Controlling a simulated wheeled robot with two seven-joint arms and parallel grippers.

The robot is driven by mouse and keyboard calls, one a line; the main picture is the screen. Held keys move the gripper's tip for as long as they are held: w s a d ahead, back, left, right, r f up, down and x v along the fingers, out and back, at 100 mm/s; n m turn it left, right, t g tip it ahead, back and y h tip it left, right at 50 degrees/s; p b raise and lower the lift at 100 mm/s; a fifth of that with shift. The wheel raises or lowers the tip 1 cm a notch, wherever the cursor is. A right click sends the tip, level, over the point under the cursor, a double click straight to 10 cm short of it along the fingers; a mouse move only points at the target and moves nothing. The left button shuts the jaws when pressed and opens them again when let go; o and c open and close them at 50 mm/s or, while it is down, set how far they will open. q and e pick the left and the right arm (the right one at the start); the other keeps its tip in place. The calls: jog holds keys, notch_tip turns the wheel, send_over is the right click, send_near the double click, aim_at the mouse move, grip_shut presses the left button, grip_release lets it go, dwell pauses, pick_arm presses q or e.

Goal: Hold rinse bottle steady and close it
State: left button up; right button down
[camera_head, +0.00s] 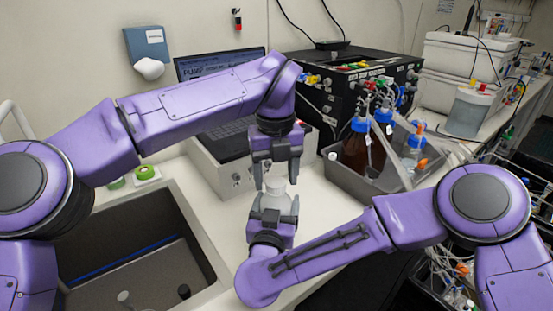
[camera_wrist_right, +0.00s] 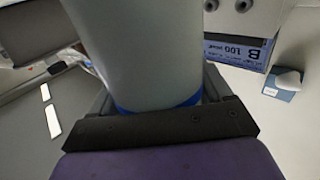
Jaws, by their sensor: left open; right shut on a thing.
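The rinse bottle (camera_head: 275,192) is pale and whitish and stands upright at the front of the white bench, near the sink. My right gripper (camera_head: 272,208) is shut around its body from the front. In the right wrist view the bottle is a large grey-white cylinder (camera_wrist_right: 140,50) between the fingers, with blue at its lower edge. My left gripper (camera_head: 276,176) points down over the bottle, open, with its fingers on either side of the narrow top. I cannot tell whether that top is a cap or a bare neck.
A sink (camera_head: 130,240) lies to the left. A grey tray (camera_head: 350,181) with brown and clear blue-capped bottles stands to the right. Behind are a laptop (camera_head: 222,140) on a white box and a black instrument (camera_head: 350,85). The bench between bottle and tray is clear.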

pick_arm(q)
jog(key=shift+f, duration=0.25)
jog(key=shift+c, duration=0.3)
jog(key=c, duration=1)
jog(key=m, duration=0.5)
jog(key=o, duration=1.2)
jog(key=shift+o, duration=0.2)
